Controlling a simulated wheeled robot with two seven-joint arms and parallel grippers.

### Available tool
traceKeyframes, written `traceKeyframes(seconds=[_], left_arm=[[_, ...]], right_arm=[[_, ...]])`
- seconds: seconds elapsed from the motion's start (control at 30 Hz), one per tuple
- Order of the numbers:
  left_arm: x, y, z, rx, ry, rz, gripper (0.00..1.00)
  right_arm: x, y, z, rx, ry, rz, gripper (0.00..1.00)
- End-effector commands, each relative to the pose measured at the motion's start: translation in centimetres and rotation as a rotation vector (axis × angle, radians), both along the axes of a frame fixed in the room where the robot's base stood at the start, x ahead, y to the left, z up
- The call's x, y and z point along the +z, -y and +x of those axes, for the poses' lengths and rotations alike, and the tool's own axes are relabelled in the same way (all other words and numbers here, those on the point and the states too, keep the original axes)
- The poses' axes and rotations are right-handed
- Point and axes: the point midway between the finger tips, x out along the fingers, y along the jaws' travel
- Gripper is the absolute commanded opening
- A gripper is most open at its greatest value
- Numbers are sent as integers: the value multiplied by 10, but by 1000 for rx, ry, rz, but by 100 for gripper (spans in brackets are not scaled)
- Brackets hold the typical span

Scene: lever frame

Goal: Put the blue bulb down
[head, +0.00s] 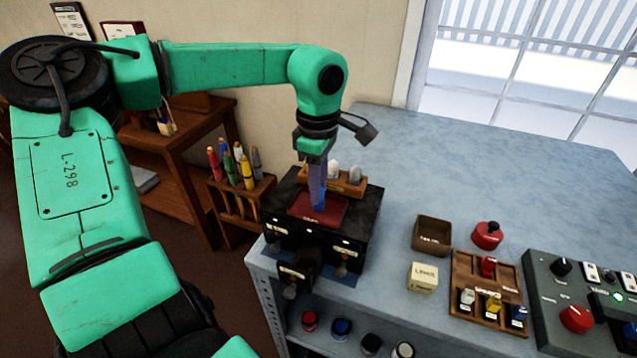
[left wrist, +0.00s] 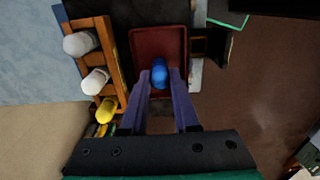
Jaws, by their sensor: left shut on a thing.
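My left gripper (head: 318,203) points down over the black lever frame (head: 345,222) at the table's left end. Its purple fingers are shut on the blue bulb (left wrist: 159,74), which shows between the fingertips in the left wrist view. The bulb is over the red panel (head: 329,218) on top of the frame, also seen in the left wrist view (left wrist: 174,42). I cannot tell whether the bulb touches the panel. In the head view the fingers mostly hide the bulb. My right gripper is not in view.
A wooden rack (left wrist: 107,62) with two white bulbs and a yellow one stands beside the red panel. On the table to the right are an open brown box (head: 432,236), a cream block (head: 423,277), a wooden tray (head: 470,264) and a grey control panel (head: 545,290). The table's back is clear.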

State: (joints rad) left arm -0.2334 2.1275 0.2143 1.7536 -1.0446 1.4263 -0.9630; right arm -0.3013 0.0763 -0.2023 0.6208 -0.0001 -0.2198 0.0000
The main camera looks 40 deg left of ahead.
Motion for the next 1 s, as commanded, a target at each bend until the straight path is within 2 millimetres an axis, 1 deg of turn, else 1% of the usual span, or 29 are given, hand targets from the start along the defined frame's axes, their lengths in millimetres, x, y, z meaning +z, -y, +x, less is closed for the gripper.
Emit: traceKeyframes(seconds=[0.1, 0.13, 0.2, 0.47, 0.53, 0.6, 0.67, 0.77, 0.9, 1.0], left_arm=[[-4, 0, 0, 0, 0, 0, 0], [-3, 0, 0, 0, 0, 0, 36], [-2, 0, 0, 0, 0, 0, 59], [-2, 0, 0, 0, 0, 1, 59], [2, 0, 0, 0, 1, 1, 59], [7, -1, 1, 1, 3, 2, 59], [17, -1, 1, 1, 5, 3, 59], [43, -1, 2, 2, 7, 5, 59], [83, -1, 1, 2, 5, 5, 59], [105, -1, 1, 2, 2, 3, 59]], right_arm=[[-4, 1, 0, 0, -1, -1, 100], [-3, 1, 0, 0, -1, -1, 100], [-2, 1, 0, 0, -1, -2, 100], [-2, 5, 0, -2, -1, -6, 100], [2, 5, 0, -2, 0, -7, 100], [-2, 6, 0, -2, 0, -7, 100], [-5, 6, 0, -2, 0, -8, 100], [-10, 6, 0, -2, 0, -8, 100], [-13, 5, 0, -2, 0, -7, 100], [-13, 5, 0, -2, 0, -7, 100]])
